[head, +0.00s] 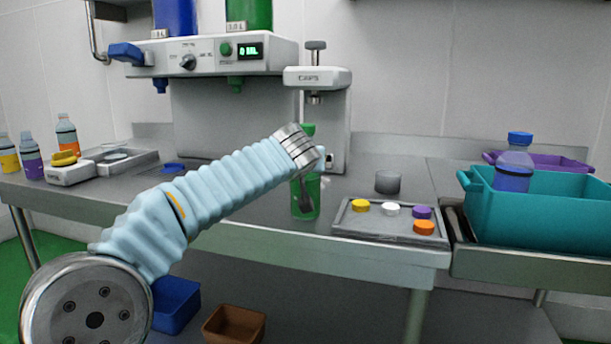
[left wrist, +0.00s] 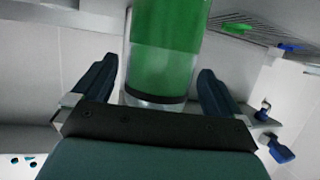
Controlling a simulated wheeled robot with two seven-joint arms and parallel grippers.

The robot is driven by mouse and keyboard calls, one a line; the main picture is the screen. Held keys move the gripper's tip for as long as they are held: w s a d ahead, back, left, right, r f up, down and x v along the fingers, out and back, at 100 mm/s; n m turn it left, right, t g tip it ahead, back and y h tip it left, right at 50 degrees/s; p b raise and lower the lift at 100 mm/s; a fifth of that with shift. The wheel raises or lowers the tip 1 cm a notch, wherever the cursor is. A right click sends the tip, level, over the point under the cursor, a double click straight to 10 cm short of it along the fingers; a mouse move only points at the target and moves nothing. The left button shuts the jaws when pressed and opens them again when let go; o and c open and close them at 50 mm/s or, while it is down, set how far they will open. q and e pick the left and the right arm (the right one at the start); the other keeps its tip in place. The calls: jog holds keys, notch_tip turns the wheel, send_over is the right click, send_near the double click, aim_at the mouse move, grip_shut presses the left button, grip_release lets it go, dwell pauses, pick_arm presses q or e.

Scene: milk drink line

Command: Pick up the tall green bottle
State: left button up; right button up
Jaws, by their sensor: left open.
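The tall green bottle (head: 301,208) stands upright on the steel counter below the capping machine, near the counter's front edge. Its green cap (head: 308,130) shows above my wrist. My left gripper (head: 307,190) is at the bottle and partly covers its middle. In the left wrist view the green bottle (left wrist: 165,50) lies between the two dark fingers of my left gripper (left wrist: 157,80). The fingers are open, with a visible gap on each side of the bottle. My right gripper is not in view.
A tray (head: 380,232) with several coloured caps and a grey cup (head: 387,182) are right of the bottle. A teal crate (head: 545,215) holds a blue-capped bottle (head: 514,165). The capping machine (head: 318,78) stands close behind. A scale (head: 72,173) and several bottles are far left.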

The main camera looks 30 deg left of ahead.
pick_arm(q)
jog(key=shift+x, duration=0.8)
jog(key=c, duration=1.4)
jog(key=shift+r, duration=0.1)
jog(key=shift+c, duration=0.3)
jog(key=shift+r, duration=0.1)
